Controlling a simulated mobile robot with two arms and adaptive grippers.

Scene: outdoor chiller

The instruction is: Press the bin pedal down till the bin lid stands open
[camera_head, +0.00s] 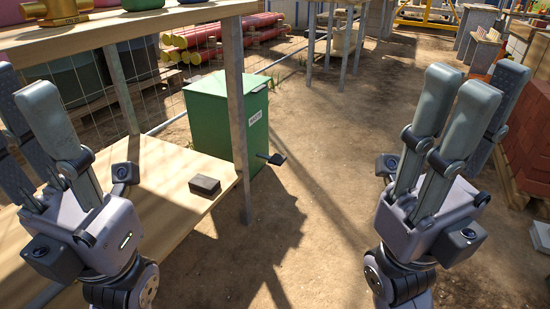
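The green bin (213,125) stands on the dirt ground left of centre, behind a wooden table. Its lid (225,84) looks shut, and a white label (255,118) is on its side. The black pedal (272,158) sticks out low on the bin's right side, with nothing touching it. My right gripper (477,85) is at the right of the view, fingers extended, open and empty, well apart from the pedal. My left gripper (20,95) is at the left edge, over the table, open and empty; part of it is cut off by the frame.
The wooden table (165,185) carries a small dark block (204,186), and its metal leg (237,110) stands in front of the bin. Bare ground (340,200) lies clear right of the pedal. Red bricks (530,135) are stacked at the right.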

